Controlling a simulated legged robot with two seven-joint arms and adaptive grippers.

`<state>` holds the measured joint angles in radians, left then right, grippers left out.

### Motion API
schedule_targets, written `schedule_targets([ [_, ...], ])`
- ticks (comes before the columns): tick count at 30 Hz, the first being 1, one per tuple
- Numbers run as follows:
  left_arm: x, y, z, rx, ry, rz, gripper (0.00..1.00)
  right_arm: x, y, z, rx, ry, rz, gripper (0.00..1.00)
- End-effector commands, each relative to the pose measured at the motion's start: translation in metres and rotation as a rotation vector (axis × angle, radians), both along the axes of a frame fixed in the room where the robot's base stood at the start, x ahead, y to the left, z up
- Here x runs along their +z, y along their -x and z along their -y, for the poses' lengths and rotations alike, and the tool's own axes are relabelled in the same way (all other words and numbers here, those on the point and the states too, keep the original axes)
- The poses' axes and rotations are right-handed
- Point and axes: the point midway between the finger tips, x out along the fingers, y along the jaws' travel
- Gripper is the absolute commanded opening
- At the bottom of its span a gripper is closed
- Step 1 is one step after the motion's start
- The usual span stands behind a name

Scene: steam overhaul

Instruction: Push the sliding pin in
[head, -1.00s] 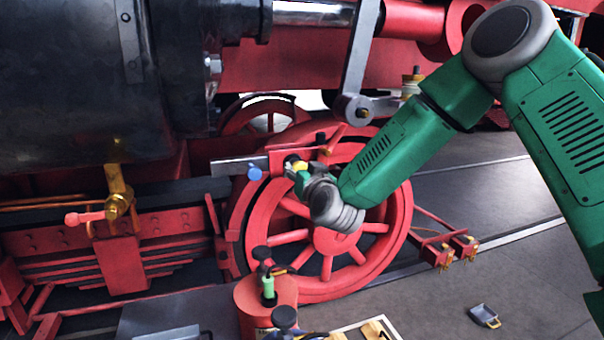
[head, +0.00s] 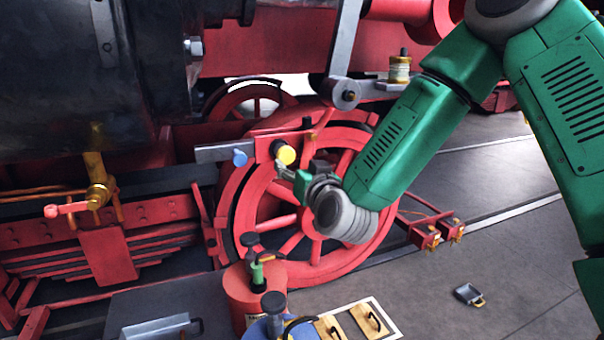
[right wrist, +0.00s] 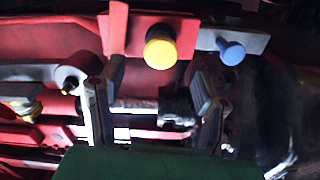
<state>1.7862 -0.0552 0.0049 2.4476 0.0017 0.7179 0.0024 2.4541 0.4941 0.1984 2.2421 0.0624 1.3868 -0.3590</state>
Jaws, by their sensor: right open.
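A yellow round-ended knob (head: 285,155) sticks out of a red plate (head: 262,147) in front of the large red wheel (head: 310,262). A blue round-headed pin (head: 240,158) sticks out of a grey bar (head: 212,153) just left of it. I cannot tell which of the two is the sliding pin. My right gripper (head: 300,172) is open and empty, just below and right of the yellow knob. In the right wrist view the yellow knob (right wrist: 160,50) and blue pin (right wrist: 231,51) lie beyond the spread fingers (right wrist: 153,92). My left gripper is out of view.
A brass valve with a red handle (head: 66,208) is at the left. A red canister (head: 256,290), a blue one (head: 262,328) and a board with wooden-backed handles (head: 368,320) stand in front. A small grey tray (head: 467,294) lies on open floor at right.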

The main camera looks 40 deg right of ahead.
Motion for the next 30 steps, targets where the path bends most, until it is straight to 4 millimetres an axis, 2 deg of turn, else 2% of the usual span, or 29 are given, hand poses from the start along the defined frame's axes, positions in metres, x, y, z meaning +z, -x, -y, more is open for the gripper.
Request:
schedule_targets([
  [3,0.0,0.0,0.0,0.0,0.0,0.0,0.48,-0.001,0.019,-0.005,0.001,0.0,-0.001,0.58],
  [9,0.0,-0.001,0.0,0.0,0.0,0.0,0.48,-0.001,0.035,-0.009,0.0,-0.001,-0.001,0.58],
  [26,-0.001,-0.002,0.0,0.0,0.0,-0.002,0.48,-0.002,0.037,-0.009,0.0,0.0,-0.002,0.58],
  [28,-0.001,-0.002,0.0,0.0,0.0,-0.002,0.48,-0.009,0.038,-0.011,0.009,0.001,-0.022,0.58],
  [30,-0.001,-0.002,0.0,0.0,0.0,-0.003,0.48,-0.029,0.04,-0.017,0.032,0.004,-0.071,0.58],
])
